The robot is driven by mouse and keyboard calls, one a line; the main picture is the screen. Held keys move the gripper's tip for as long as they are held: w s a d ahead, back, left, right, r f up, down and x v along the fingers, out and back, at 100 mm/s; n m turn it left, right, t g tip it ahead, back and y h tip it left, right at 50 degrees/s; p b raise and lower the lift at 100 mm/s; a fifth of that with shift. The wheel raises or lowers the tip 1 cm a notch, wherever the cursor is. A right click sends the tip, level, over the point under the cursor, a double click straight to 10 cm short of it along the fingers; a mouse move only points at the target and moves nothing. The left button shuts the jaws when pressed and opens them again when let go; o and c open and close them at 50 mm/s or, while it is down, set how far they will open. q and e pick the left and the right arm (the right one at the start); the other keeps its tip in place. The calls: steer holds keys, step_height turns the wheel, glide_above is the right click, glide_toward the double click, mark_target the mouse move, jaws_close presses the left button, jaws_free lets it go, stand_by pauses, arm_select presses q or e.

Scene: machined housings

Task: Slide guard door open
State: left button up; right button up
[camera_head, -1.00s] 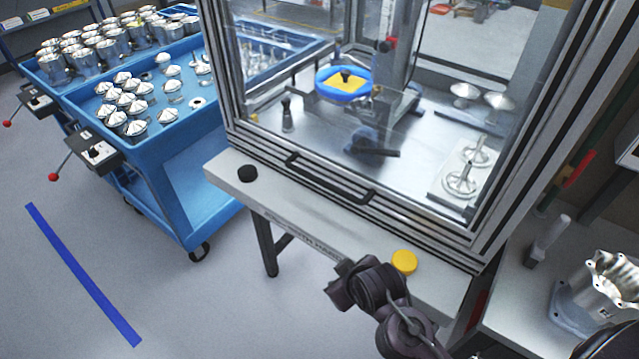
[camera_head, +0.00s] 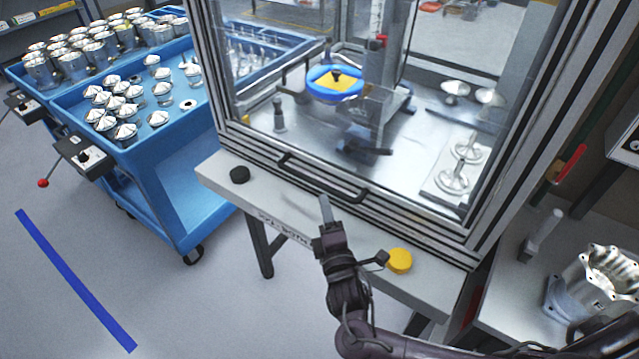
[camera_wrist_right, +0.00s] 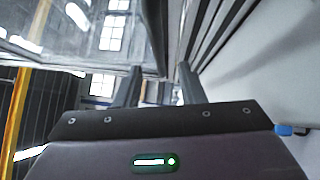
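The guard door (camera_head: 300,110) is a clear panel in a metal frame on the front of the machine enclosure, and it looks closed. Its dark bar handle (camera_head: 322,181) runs along the lower frame. My right gripper (camera_head: 325,200) points up at the handle from just below and in front of it. In the right wrist view its two fingers (camera_wrist_right: 159,72) are apart with nothing between them. A dark bar that looks like the handle (camera_wrist_right: 154,35) lies beyond the fingertips, roughly in line with the gap. I cannot tell whether they touch. My left gripper is not in view.
A yellow button (camera_head: 399,261) and a black button (camera_head: 239,175) sit on the ledge below the door. A blue cart (camera_head: 165,165) with metal parts stands at left. A side bench (camera_head: 505,310) with a machined housing (camera_head: 592,284) is at right. Open floor lies at front left.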

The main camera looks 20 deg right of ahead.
mark_target(319, 182)
steer(key=shift+w+r, duration=0.2)
steer(key=shift+w, duration=0.2)
steer(key=w, duration=0.2)
steer(key=w+p, duration=0.1)
steer(key=w, duration=0.3)
steer(key=shift+w+d+r, duration=0.35)
steer(key=shift+c, duration=0.5)
jaws_close()
